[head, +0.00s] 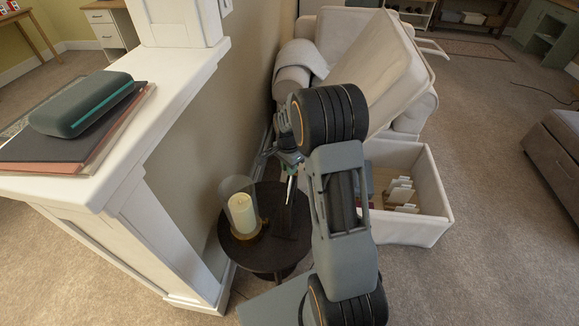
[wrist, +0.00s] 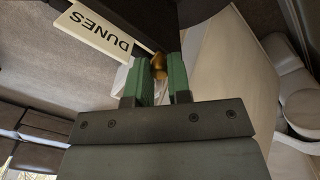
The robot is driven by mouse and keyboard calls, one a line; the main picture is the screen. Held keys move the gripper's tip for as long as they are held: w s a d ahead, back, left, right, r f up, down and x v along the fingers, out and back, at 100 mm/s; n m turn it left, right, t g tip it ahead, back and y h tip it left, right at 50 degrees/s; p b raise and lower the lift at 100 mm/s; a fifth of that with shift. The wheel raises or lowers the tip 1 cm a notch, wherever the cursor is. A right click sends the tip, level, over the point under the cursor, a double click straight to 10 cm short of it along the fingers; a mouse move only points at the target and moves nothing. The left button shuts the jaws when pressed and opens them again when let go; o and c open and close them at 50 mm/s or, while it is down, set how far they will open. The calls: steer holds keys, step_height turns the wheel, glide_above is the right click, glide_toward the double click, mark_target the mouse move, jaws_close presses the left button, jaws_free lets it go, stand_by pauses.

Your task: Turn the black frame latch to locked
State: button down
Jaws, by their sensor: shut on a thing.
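In the wrist view a black frame (wrist: 203,10) crosses the top edge. A small brass-coloured piece (wrist: 159,64), apparently its latch, shows between the green fingertips of my gripper (wrist: 160,75). The gripper is shut on this piece; the fingers hide part of it. A cream plate reading "DUNES" (wrist: 97,36) sits left of the frame. In the head view my gripper (head: 291,160) is above the round dark side table, next to a dark upright piece (head: 291,217) that may be the frame. The latch's marking and angle cannot be read.
The round side table (head: 267,262) carries a glass-covered candle (head: 242,212) left of the gripper. A white ledge (head: 125,140) with a green case (head: 80,104) is at left. A cream bin (head: 434,192) stands right of my arm. White armchairs (head: 345,60) are behind.

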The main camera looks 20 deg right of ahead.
steer(key=shift+m, duration=0.7)
steer(key=c, duration=1.1)
jaws_free()
steer(key=shift+o, duration=0.2)
steer(key=shift+n, duration=0.3)
